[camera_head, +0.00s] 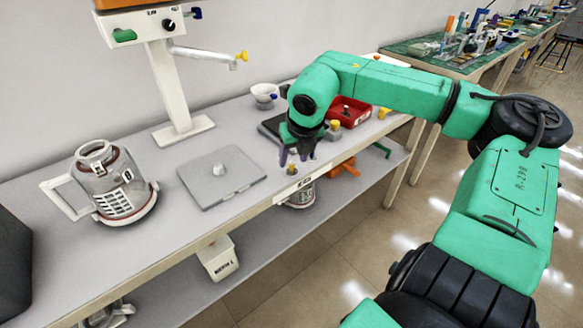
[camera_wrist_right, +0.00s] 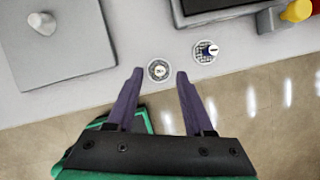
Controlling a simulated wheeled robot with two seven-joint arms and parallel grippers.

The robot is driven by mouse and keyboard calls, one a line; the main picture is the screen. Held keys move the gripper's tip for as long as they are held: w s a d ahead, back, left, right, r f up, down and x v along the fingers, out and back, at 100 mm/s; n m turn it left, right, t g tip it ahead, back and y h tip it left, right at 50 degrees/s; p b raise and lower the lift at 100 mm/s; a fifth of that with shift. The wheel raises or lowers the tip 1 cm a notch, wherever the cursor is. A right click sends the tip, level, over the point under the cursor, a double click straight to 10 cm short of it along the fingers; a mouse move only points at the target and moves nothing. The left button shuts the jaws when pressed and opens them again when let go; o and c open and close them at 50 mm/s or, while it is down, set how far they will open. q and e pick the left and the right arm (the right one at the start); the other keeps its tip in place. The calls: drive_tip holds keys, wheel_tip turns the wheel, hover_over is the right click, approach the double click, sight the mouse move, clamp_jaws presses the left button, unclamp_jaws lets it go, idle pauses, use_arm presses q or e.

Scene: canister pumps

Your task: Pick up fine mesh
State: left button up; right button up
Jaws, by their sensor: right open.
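Two small round discs lie near the front edge of the bench. In the right wrist view one disc (camera_wrist_right: 158,70) is grey with a speckled centre, and lies just beyond the gap between my fingertips. The other disc (camera_wrist_right: 206,52) has a coarser checkered face with a dark blue patch, and lies to its right. I cannot tell for certain which is the fine mesh. My right gripper (camera_wrist_right: 158,72) is open and empty, its purple fingers pointing at the speckled disc. In the head view my right gripper (camera_head: 297,158) hangs low over the bench edge. My left gripper is out of view.
A grey flat plate with a white knob (camera_head: 221,178) lies left of my right gripper. A canister pump body (camera_head: 107,180) stands further left. A red bin (camera_head: 348,111) and a dark slab (camera_wrist_right: 216,8) are beyond the gripper. The bench front edge is close.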

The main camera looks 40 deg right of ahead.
drive_tip(key=shift+x, duration=1)
clamp_jaws()
idle(0.6)
